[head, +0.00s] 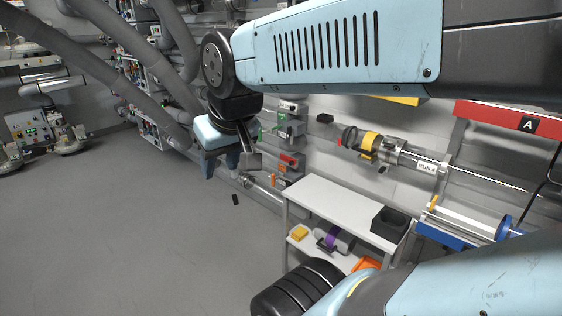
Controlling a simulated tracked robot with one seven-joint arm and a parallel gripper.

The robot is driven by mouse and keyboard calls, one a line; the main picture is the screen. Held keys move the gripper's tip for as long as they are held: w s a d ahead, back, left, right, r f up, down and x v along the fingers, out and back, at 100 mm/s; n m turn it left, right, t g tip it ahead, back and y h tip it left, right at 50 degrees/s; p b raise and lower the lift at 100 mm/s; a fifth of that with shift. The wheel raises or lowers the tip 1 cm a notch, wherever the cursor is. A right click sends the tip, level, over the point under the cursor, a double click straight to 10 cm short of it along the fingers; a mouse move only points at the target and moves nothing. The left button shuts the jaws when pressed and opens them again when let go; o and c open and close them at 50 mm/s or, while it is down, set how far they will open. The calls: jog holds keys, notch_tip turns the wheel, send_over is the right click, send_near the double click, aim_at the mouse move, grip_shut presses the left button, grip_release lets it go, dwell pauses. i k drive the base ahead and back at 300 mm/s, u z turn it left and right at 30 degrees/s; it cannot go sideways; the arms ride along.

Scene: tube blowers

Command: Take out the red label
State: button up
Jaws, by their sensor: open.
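My gripper (221,168) hangs left of the wall units, with its fingers apart and nothing seen between them. A small red piece (289,159) sits on a grey wall unit (297,165) right of my gripper, apart from it. It may be the red label, but it is too small to be sure. Another red bit (340,141) shows at the left end of a yellow-banded tube fitting. A large red panel (509,117) marked "A" is at the upper right. My arm hides part of the wall.
Grey pipes (120,80) cross the upper left. The grey floor (130,220) is mostly clear at left.

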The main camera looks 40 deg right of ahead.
aim_at(290, 160)
jog(key=z, duration=0.5)
jog(key=i, duration=1.5)
